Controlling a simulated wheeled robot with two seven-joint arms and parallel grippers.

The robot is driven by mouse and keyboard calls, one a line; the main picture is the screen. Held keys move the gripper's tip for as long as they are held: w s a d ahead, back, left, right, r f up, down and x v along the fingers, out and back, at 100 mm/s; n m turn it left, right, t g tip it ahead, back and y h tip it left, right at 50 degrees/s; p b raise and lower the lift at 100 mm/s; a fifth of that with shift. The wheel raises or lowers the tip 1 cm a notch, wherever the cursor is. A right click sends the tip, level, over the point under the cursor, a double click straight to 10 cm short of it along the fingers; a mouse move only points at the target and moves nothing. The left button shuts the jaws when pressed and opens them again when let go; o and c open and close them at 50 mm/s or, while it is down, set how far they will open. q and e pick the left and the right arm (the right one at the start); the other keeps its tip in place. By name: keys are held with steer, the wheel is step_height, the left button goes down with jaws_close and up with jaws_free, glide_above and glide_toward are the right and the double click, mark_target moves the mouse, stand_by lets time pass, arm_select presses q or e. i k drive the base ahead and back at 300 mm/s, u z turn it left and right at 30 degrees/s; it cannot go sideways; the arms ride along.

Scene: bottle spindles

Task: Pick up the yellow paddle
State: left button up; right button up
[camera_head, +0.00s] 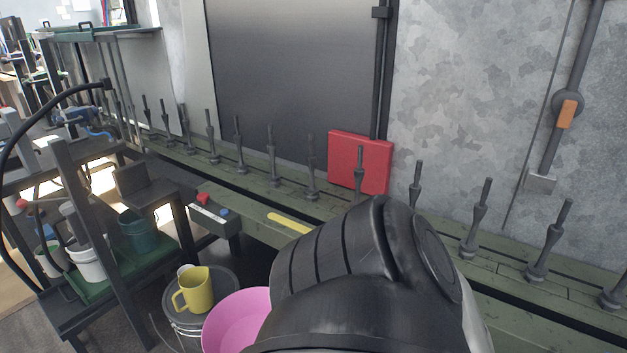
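The yellow paddle (288,222) lies flat on the green ledge left of the middle of the head view. It shows as a narrow yellow strip. Its right end meets the outline of my large black arm link, so I cannot tell whether more of it is hidden behind. Neither gripper's fingers show in this view. I cannot see how far either gripper is from the paddle.
A row of dark spindles (273,155) stands along the ledge. A red panel (345,150) stands behind them. A yellow jug (198,292) sits on a dark bucket lid, beside a pink basin (232,322). A dark green pot (138,232) stands at left.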

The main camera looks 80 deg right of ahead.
mark_target(290, 223)
steer(key=u, duration=0.9)
steer(key=k, duration=0.1)
steer(key=z, duration=2.25)
